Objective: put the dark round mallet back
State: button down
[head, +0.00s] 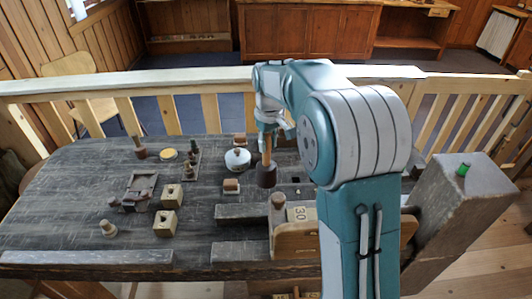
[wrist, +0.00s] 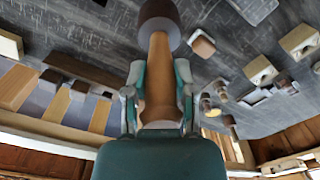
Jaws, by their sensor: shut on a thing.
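The dark round mallet hangs head down from my gripper (head: 268,130), its pale wooden handle upright and its dark brown head (head: 267,176) lowest, over the bench. In the wrist view the same mallet's head (wrist: 158,22) is at the top, and my gripper (wrist: 157,92) is shut around the tan handle. In the head view the head seems just above the bench top; I cannot tell whether it touches. A second mallet (head: 140,153), with a brown head and upright handle, stands at the back left of the bench.
A block marked 30 (head: 299,214) is near the front. A pale railing (head: 130,84) runs behind. The left front of the bench has room.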

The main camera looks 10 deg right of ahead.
aim_at(266, 159)
jog(key=shift+w+a+f, duration=0.1)
jog(key=shift+w+f, duration=0.05)
jog(key=shift+f, duration=0.85)
jog(key=shift+w+a+f, duration=0.1)
jog(key=shift+w+f, duration=0.05)
jog(key=shift+f, duration=0.8)
jog(key=shift+c, duration=2.2)
grip_release()
jog(key=shift+f, duration=0.1)
